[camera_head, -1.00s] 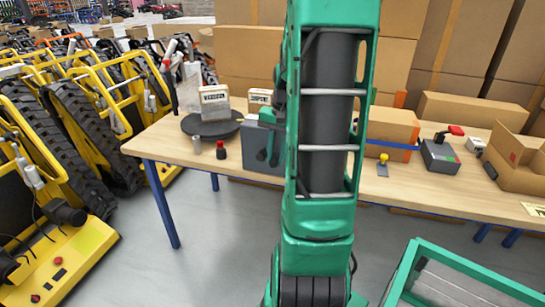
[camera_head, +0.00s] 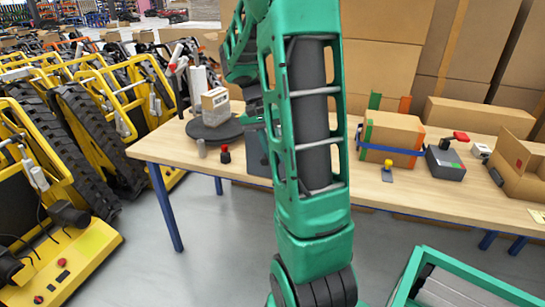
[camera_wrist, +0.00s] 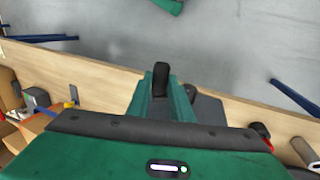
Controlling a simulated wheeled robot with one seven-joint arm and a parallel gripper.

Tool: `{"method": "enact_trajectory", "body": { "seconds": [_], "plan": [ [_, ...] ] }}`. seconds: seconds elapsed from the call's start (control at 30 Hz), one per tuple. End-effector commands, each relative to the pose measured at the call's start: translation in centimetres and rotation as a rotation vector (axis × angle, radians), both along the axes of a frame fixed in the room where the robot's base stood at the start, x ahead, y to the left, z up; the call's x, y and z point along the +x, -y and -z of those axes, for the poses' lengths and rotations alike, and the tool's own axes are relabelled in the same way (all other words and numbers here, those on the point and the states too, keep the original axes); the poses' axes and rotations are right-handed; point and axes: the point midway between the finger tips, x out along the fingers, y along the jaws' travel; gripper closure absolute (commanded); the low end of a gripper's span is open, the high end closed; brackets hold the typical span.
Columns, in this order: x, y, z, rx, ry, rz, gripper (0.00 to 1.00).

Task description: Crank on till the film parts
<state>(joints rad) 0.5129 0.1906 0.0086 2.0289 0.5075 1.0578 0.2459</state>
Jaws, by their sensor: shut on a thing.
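A small carton (camera_head: 215,102) stands on a dark round turntable (camera_head: 213,130) at the left end of the table. A pale upright post (camera_head: 198,82) stands behind it; I cannot make out any film there. A grey box-shaped unit (camera_head: 256,155) beside the turntable is mostly behind my arm. In the wrist view my gripper (camera_wrist: 163,98) has green fingers closed around a black upright handle (camera_wrist: 161,75), seemingly the crank's. The head view hides the fingers behind my arm, so the crank's angle cannot be told.
On the table are a red-capped piece (camera_head: 224,154), a strapped carton (camera_head: 391,138), a yellow-knobbed piece (camera_head: 387,171), a dark unit with a red lever (camera_head: 445,162) and an open carton (camera_head: 515,168). Yellow tracked carriers (camera_head: 60,235) stand left. Tall cartons block the back.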

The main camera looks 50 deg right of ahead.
Motion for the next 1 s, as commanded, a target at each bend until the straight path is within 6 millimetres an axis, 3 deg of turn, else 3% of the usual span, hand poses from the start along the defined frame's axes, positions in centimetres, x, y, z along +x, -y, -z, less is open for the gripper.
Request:
{"method": "enact_trajectory", "body": {
  "seconds": [0.37,0.4,0.47,0.8,1.0],
  "plan": [
    [0.1,0.1,-0.2,-0.008,-0.008,0.003,1.0],
    [0.1,0.1,-0.2,-0.008,-0.008,0.003,0.76],
    [0.1,0.1,-0.2,-0.008,-0.008,0.003,0.62],
    [0.2,0.0,-0.3,-0.006,-0.008,0.001,0.62],
    [0.9,-0.3,-2.4,-0.007,-0.007,0.0,0.62]
  ]
}}
